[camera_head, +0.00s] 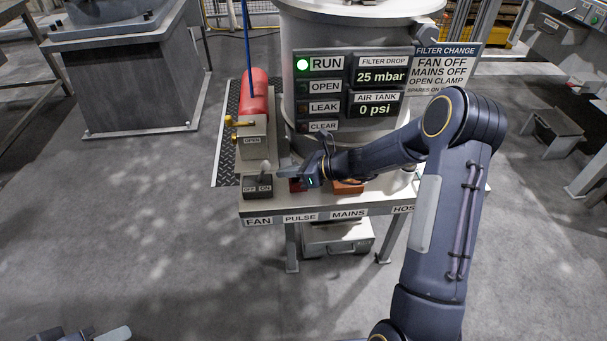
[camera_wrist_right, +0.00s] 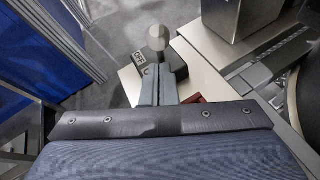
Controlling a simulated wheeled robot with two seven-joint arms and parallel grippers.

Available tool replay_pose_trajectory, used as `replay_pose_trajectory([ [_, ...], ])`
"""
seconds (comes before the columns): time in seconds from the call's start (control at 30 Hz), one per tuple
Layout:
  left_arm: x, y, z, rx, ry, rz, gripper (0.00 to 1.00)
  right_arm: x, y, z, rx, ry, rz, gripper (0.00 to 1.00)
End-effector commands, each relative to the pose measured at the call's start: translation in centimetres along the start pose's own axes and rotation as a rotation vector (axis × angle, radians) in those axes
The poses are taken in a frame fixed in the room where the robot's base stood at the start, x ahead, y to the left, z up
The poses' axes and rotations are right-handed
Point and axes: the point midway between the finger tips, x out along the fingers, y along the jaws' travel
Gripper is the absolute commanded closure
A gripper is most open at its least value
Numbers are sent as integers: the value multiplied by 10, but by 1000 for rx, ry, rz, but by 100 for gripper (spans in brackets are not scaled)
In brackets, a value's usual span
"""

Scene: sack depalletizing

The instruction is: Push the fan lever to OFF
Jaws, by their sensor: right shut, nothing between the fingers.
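The fan switch box (camera_head: 257,191) sits at the left front corner of the bench, with OFF on its left and ON on its right. Its pale lever knob (camera_head: 265,166) stands on the ON side. My right gripper (camera_head: 287,170) is shut and empty, just right of the lever. In the right wrist view the shut fingers (camera_wrist_right: 158,84) point at the round grey knob (camera_wrist_right: 158,38), with the OFF label (camera_wrist_right: 140,57) left of it and ON hidden. Whether they touch the knob is unclear. Part of my left gripper (camera_head: 112,333) shows at the bottom left edge.
The panel (camera_head: 352,90) has its green RUN lamp lit. A valve box marked OPEN (camera_head: 252,143) and a red cylinder (camera_head: 256,95) stand behind the switch. A red item (camera_head: 298,185) and an orange item (camera_head: 348,187) lie right of it.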

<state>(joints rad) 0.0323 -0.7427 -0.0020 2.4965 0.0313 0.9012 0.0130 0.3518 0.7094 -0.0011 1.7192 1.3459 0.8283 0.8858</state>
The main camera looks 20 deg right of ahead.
Motion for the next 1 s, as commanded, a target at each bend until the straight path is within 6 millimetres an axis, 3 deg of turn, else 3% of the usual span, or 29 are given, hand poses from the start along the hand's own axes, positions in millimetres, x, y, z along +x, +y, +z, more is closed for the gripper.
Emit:
replay_pose_trajectory([
  [0.2,-2,1,-1,0,0,0,64,10,0,10,1,1,-1,100],
  [0.63,-4,2,-2,0,0,0,64,10,0,12,-1,6,-2,100],
  [0.87,-16,7,-8,0,0,0,64,11,4,20,-19,55,-19,100],
  [1.0,-33,15,-16,0,0,0,64,13,8,30,-45,121,-41,100],
])
